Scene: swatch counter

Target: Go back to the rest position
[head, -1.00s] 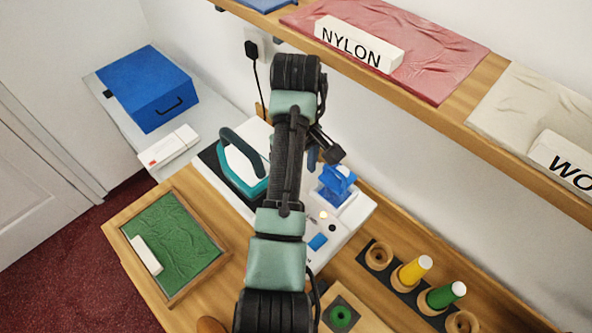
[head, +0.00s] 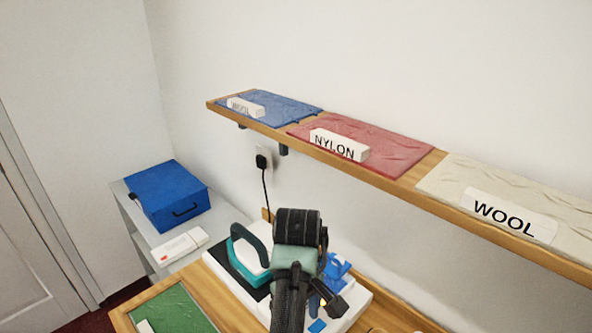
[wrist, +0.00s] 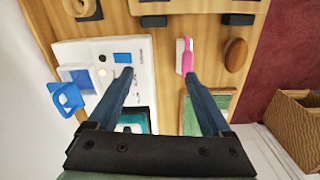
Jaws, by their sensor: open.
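My gripper (wrist: 157,78) shows in the wrist view with its two dark blue fingers spread wide and nothing between them. It hangs above the wooden counter (wrist: 165,50). Below it, the white machine base (wrist: 75,48) lies to the left, and a green swatch in a wooden frame lies to the right, partly behind a finger. In the head view my arm rises at the bottom centre, in front of the white base (head: 355,307) and beside the teal iron (head: 244,262). The fingers are not clear there.
A wooden shelf (head: 280,133) on the wall holds blue, red and cream cloths with label blocks. A blue box (head: 165,195) stands on a grey side table. The wrist view shows a pink item (wrist: 187,55), a brown oval knob (wrist: 236,55) and a wicker basket (wrist: 293,122).

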